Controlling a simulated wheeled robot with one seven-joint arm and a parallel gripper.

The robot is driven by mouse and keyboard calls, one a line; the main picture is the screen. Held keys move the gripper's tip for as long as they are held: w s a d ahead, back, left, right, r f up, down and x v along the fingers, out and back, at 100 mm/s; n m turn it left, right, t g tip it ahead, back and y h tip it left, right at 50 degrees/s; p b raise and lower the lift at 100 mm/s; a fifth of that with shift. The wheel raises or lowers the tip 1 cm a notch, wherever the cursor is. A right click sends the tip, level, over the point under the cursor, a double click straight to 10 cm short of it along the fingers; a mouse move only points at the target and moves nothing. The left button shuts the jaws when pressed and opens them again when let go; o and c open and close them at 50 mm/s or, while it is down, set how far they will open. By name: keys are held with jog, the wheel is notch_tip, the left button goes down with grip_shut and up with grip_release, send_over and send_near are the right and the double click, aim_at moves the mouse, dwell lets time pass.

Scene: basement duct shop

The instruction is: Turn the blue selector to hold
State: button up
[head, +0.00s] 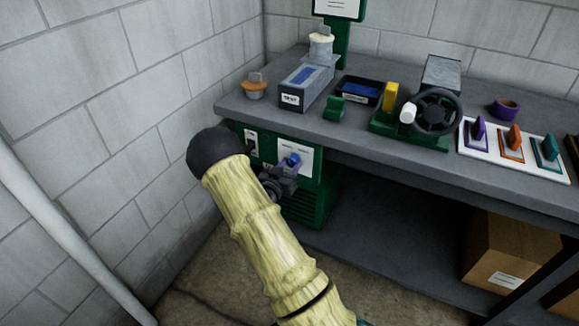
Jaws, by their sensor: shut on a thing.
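The blue selector (293,159) is a small knob on the white label plate (307,160) of a green cabinet (319,198) under the bench. The gripper hides much of the selector and part of the plate. The plate's markings are too small to read, so I cannot tell which setting the selector points to.
The grey bench (375,150) above holds a handwheel (437,111), a grey box (309,87) and a white board (512,148) with coloured levers. A cardboard box (510,250) sits on the lower shelf. A block wall (120,100) and a pale pipe (65,230) stand at left.

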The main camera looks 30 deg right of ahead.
jog(key=shift+m+b, duration=0.35)
jog(key=shift+m, duration=0.05)
jog(key=m+b, duration=0.3)
jog(key=shift+f, duration=0.2)
jog(key=m+b, duration=0.3)
jog(key=shift+m+b, duration=0.3)
jog(key=m+b, duration=0.4)
jog(key=b, duration=0.1)
jog(key=m+b, duration=0.2)
jog(key=shift+r+m, duration=0.15)
jog(key=shift+m, duration=0.15)
jog(key=shift+b, duration=0.3)
jog(key=o, duration=1)
jog(key=shift+r, duration=0.1)
jog(key=shift+a, duration=0.15)
